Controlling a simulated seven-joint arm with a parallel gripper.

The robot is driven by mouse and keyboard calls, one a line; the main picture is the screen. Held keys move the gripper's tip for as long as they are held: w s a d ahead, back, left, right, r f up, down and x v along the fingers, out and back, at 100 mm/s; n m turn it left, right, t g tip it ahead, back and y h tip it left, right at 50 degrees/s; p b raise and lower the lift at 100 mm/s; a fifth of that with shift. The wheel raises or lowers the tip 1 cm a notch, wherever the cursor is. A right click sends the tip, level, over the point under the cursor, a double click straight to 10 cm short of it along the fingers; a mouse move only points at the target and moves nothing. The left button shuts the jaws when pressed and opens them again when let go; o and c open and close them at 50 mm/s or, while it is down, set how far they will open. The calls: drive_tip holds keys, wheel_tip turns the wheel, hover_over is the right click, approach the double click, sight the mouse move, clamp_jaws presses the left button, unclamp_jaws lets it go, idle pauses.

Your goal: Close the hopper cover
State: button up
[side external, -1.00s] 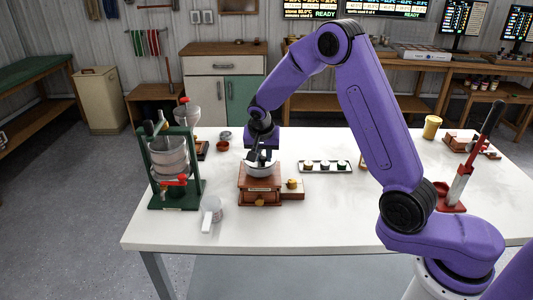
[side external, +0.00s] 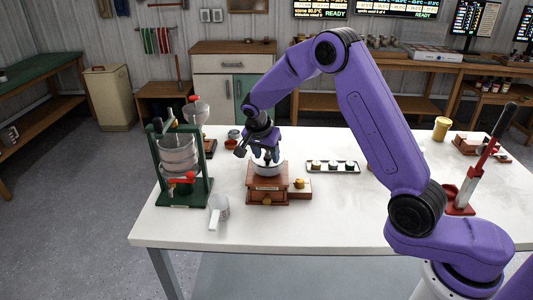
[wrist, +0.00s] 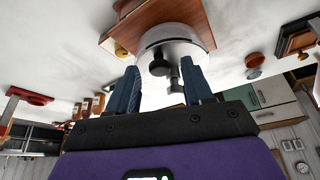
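A wooden grinder (side external: 267,184) with a drawer stands on the white table, with a pale round hopper (side external: 268,168) on top. In the wrist view the hopper (wrist: 182,40) shows as a pale, rounded metal part against the brown wooden body (wrist: 187,12). Dark knob-like parts (wrist: 159,66) stick out from it. My gripper (side external: 264,157) is right at the hopper, tilted. In the wrist view its two blue fingers (wrist: 160,72) are apart, with the dark parts between them; I cannot tell whether they touch. The cover's position is mostly hidden by my gripper.
A tray of small jars (side external: 332,167) lies to the right. A red-based lever tool (side external: 470,190) stands farther right. The table's front right is clear.

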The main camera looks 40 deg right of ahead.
drive_tip(key=v, duration=1.7)
drive_tip(key=shift+r, duration=0.25)
drive_tip(key=s+a+f+n+y, duration=0.1)
drive_tip(key=s+a+n, duration=0.2)
drive_tip(key=s+n, duration=0.4)
drive_tip(key=s+a+f+n+y, duration=0.2)
drive_tip(key=s+n, duration=0.4)
drive_tip(key=s+d+f+n, duration=0.1)
drive_tip(key=s+n, duration=0.3)
drive_tip(key=s, duration=0.4)
drive_tip(key=s+d+f+n+g+y, duration=0.1)
drive_tip(key=s+d+f+n, duration=0.1)
drive_tip(key=s, duration=0.5)
drive_tip(key=s+d+f+n, duration=0.1)
drive_tip(key=s+d+n, duration=0.2)
drive_tip(key=s+n, duration=0.4)
drive_tip(key=shift+s+d+f+g+y, duration=0.3)
drive_tip(key=shift+s+d+f, duration=0.05)
drive_tip(key=shift+s, duration=0.45)
